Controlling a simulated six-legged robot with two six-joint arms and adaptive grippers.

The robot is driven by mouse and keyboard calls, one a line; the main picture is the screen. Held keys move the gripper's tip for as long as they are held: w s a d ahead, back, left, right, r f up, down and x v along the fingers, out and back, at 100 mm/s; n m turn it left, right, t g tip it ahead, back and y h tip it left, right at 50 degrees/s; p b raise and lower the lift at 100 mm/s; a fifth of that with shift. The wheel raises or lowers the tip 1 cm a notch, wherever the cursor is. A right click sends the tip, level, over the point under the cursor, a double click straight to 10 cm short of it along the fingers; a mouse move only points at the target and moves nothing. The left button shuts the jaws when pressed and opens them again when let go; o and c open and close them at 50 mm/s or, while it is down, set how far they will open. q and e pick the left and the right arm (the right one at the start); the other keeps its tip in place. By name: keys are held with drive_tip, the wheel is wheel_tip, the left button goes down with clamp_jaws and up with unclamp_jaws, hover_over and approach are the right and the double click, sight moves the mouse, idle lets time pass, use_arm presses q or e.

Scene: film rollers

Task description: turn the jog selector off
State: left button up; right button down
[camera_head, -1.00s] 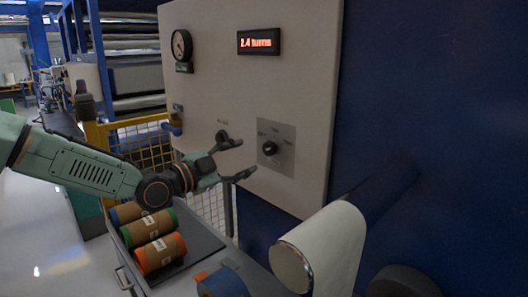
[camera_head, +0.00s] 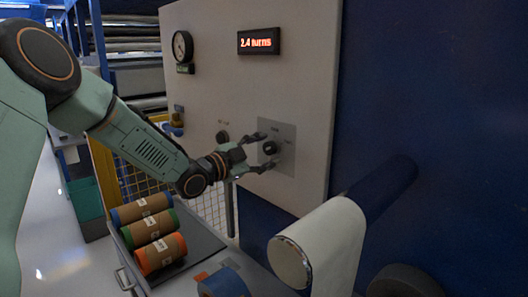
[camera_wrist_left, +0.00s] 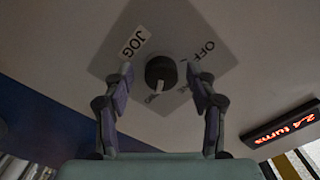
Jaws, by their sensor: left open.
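The jog selector is a round black knob (camera_head: 270,147) on a grey square plate (camera_head: 288,131) on the pale panel. In the left wrist view the knob (camera_wrist_left: 161,72) is centred on the plate, with JOG printed to its left and OFF to its right. A white mark shows at the knob's lower edge, near a third label that is hard to read. My left gripper (camera_head: 266,151) is open in front of the knob. Its fingertips (camera_wrist_left: 159,75) show on either side of the knob, apart from it in the wrist view. My right gripper is out of view.
A lit display (camera_head: 258,40) reads 2.4 turns. A gauge (camera_head: 182,46) and a dark round control (camera_head: 222,137) are on the same panel (camera_head: 225,90). Several brown rolls (camera_head: 160,253) lie on a tray below. A white roller (camera_head: 335,238) juts out at lower right.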

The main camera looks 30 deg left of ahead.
use_arm(q)
drive_tip(key=shift+a, duration=0.15)
drive_tip(key=shift+s, duration=0.15)
drive_tip(key=shift+c, duration=0.7)
drive_tip(key=c, duration=1)
